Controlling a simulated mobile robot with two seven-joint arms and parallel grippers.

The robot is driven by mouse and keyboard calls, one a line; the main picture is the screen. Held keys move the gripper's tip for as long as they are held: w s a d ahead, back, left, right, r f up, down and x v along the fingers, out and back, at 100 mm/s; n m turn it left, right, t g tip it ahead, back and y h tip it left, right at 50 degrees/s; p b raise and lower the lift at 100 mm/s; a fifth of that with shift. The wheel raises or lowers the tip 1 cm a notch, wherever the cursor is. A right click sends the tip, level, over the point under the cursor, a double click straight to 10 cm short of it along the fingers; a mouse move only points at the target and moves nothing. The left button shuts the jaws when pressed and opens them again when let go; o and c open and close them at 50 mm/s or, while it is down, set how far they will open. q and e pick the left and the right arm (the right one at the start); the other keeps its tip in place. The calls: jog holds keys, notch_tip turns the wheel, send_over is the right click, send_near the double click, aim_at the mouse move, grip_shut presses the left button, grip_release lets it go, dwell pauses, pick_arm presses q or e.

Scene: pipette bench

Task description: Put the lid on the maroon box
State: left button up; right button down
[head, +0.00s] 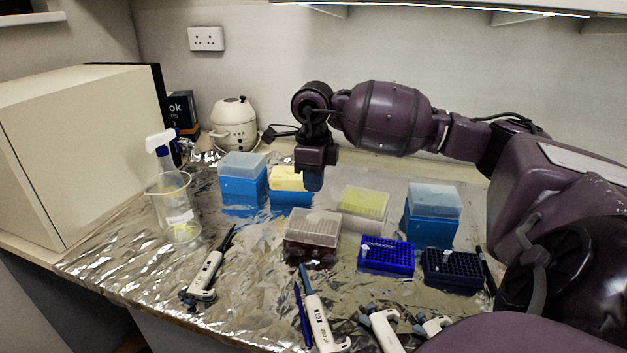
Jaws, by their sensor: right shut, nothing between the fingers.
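The maroon box (310,251) stands on the foil-covered bench near the middle. A clear, greyish lid (313,224) sits on top of it and looks level. My right gripper (313,182) is shut and empty. It points down above and behind the maroon box, apart from the lid, and overlaps the right edge of the yellow-topped blue box in the picture. My left gripper is not in view.
Lidded blue boxes (243,190) (431,230), a yellow-topped blue box (290,195) and a yellow rack box (364,205) stand around. Blue racks (386,256) (452,270) are at right. A beaker (179,222) with a spray bottle is left; several pipettes (318,318) lie in front.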

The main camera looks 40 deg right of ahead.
aim_at(313, 216)
dwell(0.4)
jog(key=n+p, duration=0.3)
jog(key=shift+f, duration=0.25)
jog(key=shift+f+n+p, duration=0.25)
jog(key=shift+n+p, duration=0.15)
jog(key=shift+n, duration=0.3)
jog(key=shift+f+n, duration=0.3)
jog(key=shift+n, duration=0.1)
jog(key=shift+f+p, duration=0.25)
jog(key=shift+p, duration=0.05)
jog(key=shift+f+n, duration=0.3)
jog(key=shift+f, duration=0.15)
jog(key=shift+f+b, duration=0.65)
jog(key=shift+f, duration=0.85)
